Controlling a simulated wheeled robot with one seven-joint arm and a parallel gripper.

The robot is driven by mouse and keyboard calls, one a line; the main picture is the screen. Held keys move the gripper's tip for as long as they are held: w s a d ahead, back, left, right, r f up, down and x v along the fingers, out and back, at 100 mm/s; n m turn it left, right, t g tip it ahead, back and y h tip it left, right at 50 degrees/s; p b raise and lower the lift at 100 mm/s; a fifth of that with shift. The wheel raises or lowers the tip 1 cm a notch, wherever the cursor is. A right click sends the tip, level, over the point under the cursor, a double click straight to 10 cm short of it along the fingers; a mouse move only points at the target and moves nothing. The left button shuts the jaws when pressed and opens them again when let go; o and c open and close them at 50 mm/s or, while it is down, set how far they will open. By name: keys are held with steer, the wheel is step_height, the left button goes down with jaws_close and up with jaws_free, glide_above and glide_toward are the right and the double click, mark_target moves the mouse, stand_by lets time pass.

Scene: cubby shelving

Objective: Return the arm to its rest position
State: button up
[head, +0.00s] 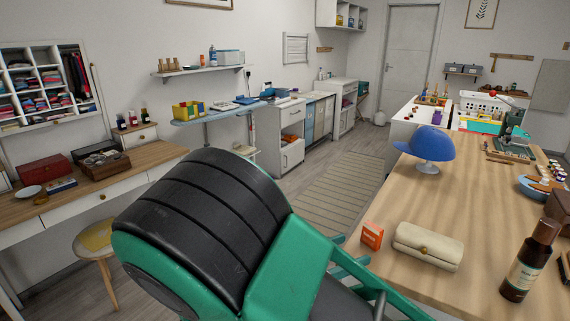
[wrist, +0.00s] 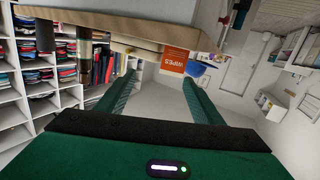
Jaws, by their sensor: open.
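My gripper (head: 360,270) is at the near left edge of the wooden table (head: 465,215), partly hidden behind my large black and green arm link in the head view. In the wrist view my gripper (wrist: 159,79) shows two green fingers spread wide with nothing between them. An orange box (head: 372,235) stands on the table just past the fingers. In the wrist view the orange box (wrist: 174,61), marked WIPES, appears beyond the fingertips, apart from them. My arm reaches forward low across the middle of the head view.
A blue cap (head: 430,146) sits on a stand farther back. A stool (head: 95,242) and a desk (head: 140,160) are at left. The floor with a striped rug (head: 335,190) is clear.

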steer(key=s+d+r+g+y, duration=0.1)
steer(key=d+g, duration=0.1)
steer(key=d, duration=0.2)
steer(key=s+d+r+m+g+y, duration=0.1)
steer(key=s+d+g, duration=0.1)
steer(key=d+g, duration=0.1)
steer(key=s+d+r+g+y, duration=0.1)
steer(key=d+g, duration=0.2)
steer(key=d, duration=0.3)
steer(key=shift+s+r, duration=0.15)
steer(key=s+d+g+y, duration=0.1)
steer(key=s+d+y, duration=0.1)
steer(key=d, duration=0.1)
steer(key=s+d+n+g+y, duration=0.1)
steer(key=s+d+y, duration=0.1)
steer(key=d, duration=0.1)
steer(key=s+d+g+y, duration=0.1)
steer(key=s+d+y, duration=0.1)
steer(key=d, duration=0.1)
steer(key=shift+s+d+r, duration=0.25)
steer(key=shift+d+r, duration=0.1)
steer(key=s+d+n+t+y, duration=0.1)
steer(key=s+n+t+y, duration=0.2)
steer(key=s, duration=1)
steer(key=shift+d+n+t+y, duration=0.25)
steer(key=shift+n+t+y, duration=0.15)
steer(key=shift+n+y, duration=1.2)
steer(key=shift+f, duration=0.1)
